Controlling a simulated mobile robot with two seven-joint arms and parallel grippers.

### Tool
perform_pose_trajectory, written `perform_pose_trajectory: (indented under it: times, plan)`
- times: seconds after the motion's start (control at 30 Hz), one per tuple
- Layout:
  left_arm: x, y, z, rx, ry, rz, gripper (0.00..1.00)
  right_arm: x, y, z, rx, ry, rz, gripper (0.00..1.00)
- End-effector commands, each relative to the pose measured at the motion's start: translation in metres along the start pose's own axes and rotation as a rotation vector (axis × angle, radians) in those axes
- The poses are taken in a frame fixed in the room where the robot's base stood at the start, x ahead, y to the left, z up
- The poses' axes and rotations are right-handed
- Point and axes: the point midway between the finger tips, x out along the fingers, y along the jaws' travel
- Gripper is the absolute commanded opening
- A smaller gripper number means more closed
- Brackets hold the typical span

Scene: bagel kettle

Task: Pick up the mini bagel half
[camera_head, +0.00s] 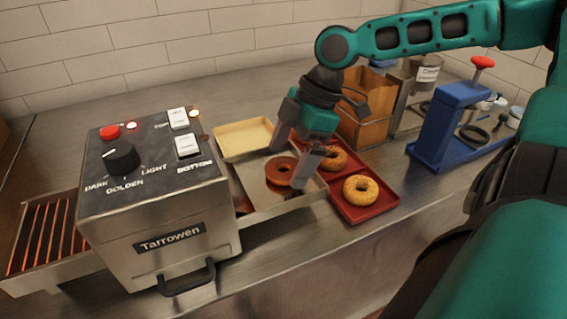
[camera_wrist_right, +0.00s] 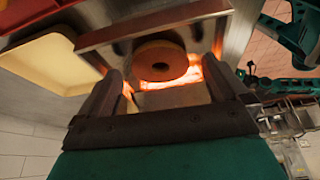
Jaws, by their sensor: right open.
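The mini bagel half (camera_head: 281,171) is a brown ring lying on the metal outfeed tray (camera_head: 262,204) at the right side of the toaster. In the right wrist view the bagel half (camera_wrist_right: 161,60) lies ahead of the fingertips, near the orange glow of the toaster opening. My right gripper (camera_head: 291,165) is above the tray at the bagel half, fingers pointing down. Its fingers stand apart in the right wrist view (camera_wrist_right: 165,88), with nothing held between them. My left gripper is not in view.
The Tarrowen toaster (camera_head: 150,190) stands left, with a glowing rack (camera_head: 40,235) beside it. A red tray (camera_head: 352,212) with two golden bagels (camera_head: 360,189) is right of the outfeed. A cream tray (camera_head: 243,137) lies behind. A blue press (camera_head: 450,125) stands at the right.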

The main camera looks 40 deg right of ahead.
Motion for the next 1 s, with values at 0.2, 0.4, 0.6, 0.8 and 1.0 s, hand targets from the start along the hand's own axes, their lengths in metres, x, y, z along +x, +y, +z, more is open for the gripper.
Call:
perform_pose_trajectory:
  times: [0.2, 0.4, 0.6, 0.8, 1.0]
  plan:
    - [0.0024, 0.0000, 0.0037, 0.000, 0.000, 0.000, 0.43, 0.0111, -0.0002, -0.0002, 0.000, 0.000, -0.001, 1.00]
    - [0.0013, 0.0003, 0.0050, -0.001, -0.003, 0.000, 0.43, 0.0107, -0.0001, -0.0005, -0.001, 0.001, 0.000, 1.00]
    - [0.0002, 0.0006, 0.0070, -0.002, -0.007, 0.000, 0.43, 0.0106, -0.0001, -0.0004, 0.000, 0.001, 0.000, 0.82]
    - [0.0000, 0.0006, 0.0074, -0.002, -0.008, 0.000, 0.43, 0.0106, 0.0000, -0.0004, 0.000, 0.001, 0.000, 0.63]
    - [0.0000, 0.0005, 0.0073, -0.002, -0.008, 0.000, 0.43, 0.0106, 0.0000, -0.0004, 0.000, 0.001, 0.000, 0.43]
